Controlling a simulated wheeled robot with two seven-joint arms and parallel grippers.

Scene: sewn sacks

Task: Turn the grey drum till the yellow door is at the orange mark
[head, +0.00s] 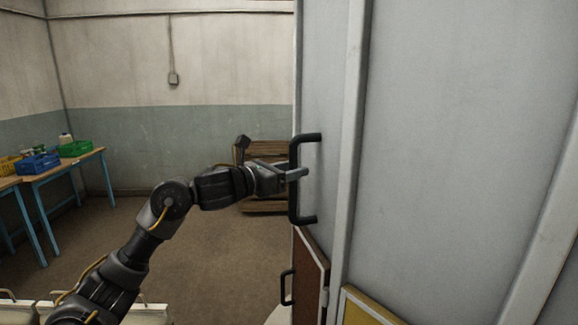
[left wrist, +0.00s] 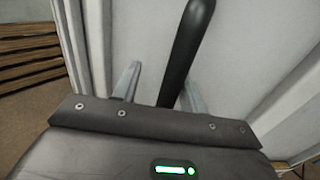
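The grey drum (head: 450,130) fills the right of the head view, with raised vertical ribs. A long black handle (head: 294,180) stands upright near its left edge; it also shows in the left wrist view (left wrist: 186,50). My left gripper (head: 296,174) is at the handle's middle. In the left wrist view its fingers (left wrist: 160,90) stand either side of the bar, with a gap at the left finger, so it looks open around the handle. A yellow panel (head: 368,310), perhaps the yellow door, shows partly at the bottom. I see no orange mark. My right gripper is not in view.
A brown panel (head: 308,272) with a small black handle (head: 286,288) is low on the drum. Stacked wooden pallets (head: 268,150) stand behind my gripper. Blue-legged tables (head: 88,161) with coloured crates are at far left. The floor between is clear.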

